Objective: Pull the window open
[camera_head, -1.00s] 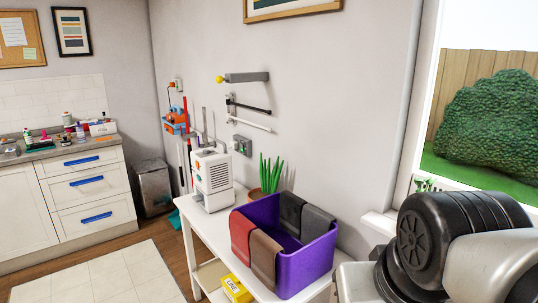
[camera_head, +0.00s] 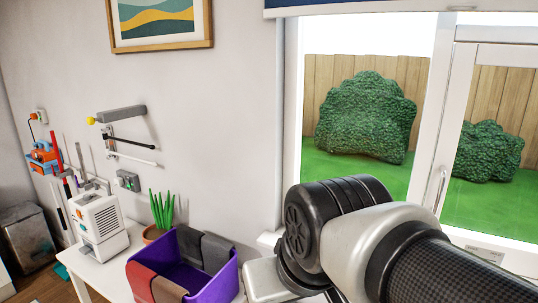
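The window (camera_head: 445,120) is at the right of the head view, with white frames and panes showing a fence, hedges and grass outside. A curved metal handle (camera_head: 437,188) sits on the white upright between the two panes. I cannot tell whether the window is fully shut. My arm, with a black round joint and a grey link, crosses the lower right and covers part of the sill and the lower window. My gripper is not visible in this view.
A white side table (camera_head: 88,268) holds a purple bin (camera_head: 215,286) with cloths over its rim, a plant (camera_head: 162,208) and a white appliance (camera_head: 100,226). A rail rack (camera_head: 128,142) juts from the wall. A blue blind edge (camera_head: 335,6) hangs above the window.

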